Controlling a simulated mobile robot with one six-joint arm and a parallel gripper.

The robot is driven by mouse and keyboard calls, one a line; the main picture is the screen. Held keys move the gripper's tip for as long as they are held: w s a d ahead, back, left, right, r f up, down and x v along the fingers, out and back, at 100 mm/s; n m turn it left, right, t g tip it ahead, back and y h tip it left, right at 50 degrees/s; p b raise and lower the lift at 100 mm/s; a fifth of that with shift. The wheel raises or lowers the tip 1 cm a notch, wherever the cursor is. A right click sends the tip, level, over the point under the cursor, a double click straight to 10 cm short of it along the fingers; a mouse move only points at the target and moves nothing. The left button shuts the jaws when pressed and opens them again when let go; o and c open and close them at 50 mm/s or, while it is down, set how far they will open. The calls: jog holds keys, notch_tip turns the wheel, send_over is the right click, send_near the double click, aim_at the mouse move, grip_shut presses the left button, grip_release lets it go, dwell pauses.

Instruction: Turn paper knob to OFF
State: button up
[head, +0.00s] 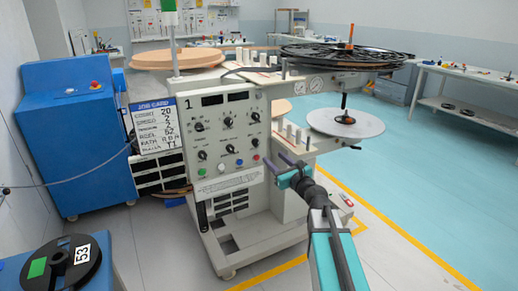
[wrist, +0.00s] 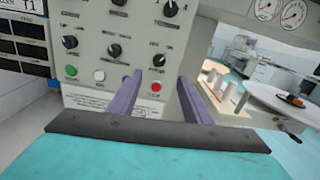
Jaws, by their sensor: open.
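The control panel (head: 225,135) on the grey machine carries several black knobs, such as an upper right knob (head: 255,116) and a lower right knob (head: 254,142). Their labels are too small to read, so I cannot tell which is the paper knob. In the wrist view a knob (wrist: 158,60) shows just above the gap between my fingers, and another knob (wrist: 115,50) is to its left. My gripper (head: 276,160) is open and empty, with its purple fingers in front of the panel's lower right side. In the wrist view my gripper (wrist: 160,78) appears apart from the knobs.
Green (wrist: 71,71), white (wrist: 99,76) and red (wrist: 155,86) buttons sit below the knobs. A white disc (head: 345,123) and several pale posts (head: 292,132) stand right of the panel. A job card (head: 155,125) hangs left. A black reel (head: 62,268) lies at lower left.

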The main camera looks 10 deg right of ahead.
aim_at(257, 144)
jog(key=shift+w+a, duration=0.1)
jog(key=shift+w, duration=0.05)
jog(key=shift+x, duration=6.7)
jog(key=shift+f, duration=0.1)
jog(key=shift+a, duration=0.1)
jog(key=c, duration=1.1)
